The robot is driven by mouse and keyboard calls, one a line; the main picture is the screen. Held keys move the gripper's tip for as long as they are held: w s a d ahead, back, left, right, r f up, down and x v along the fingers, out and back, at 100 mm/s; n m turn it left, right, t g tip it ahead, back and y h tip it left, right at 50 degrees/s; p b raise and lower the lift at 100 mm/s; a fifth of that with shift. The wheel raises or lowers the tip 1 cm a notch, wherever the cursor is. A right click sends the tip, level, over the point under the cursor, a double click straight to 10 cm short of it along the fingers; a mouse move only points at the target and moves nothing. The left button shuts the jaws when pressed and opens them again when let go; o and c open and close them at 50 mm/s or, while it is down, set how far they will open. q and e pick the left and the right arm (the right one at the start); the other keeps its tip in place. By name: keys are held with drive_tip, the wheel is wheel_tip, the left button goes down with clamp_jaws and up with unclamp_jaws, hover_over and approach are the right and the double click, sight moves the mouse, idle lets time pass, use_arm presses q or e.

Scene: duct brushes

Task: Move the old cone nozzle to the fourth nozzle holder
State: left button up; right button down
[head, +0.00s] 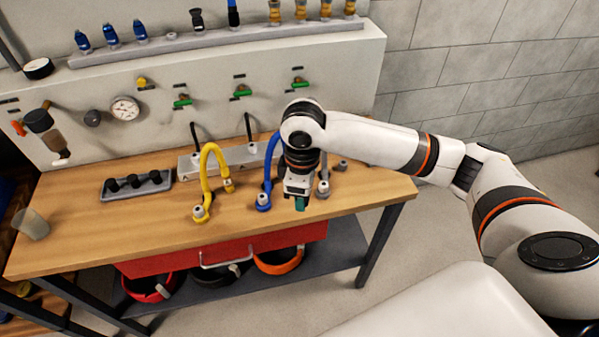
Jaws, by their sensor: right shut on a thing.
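My right gripper (299,194) points down over the right part of the workbench, near its front edge. It is shut on a small dark teal piece (300,204), mostly hidden by the gripper; I cannot tell whether this is the old cone nozzle. On the rail (215,43) above the wall panel stand three blue nozzles (112,33) at the left. The fourth place from the left (171,36) shows only a small pale ring. A black nozzle (197,19), a tall blue piece (233,13) and several amber nozzles (300,11) follow to the right. My left gripper is out of view.
On the workbench (110,235) a yellow hose (208,165) and a blue hose (267,175) stand left of my right gripper, with a grey fitting (323,187) close on its right. A black-knobbed block (137,185) and a cup (31,224) are further left. Green-handled valves (243,91) stick out above.

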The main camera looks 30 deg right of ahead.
drive_tip(key=s+a+m+b, duration=0.1)
drive_tip(key=s+m+b, duration=0.1)
drive_tip(key=s+m, duration=0.4)
drive_tip(key=r+m, duration=0.1)
drive_tip(key=m, duration=0.3)
drive_tip(key=shift+a+b, duration=0.35)
drive_tip(key=shift+a, duration=0.05)
drive_tip(key=shift+w, duration=0.1)
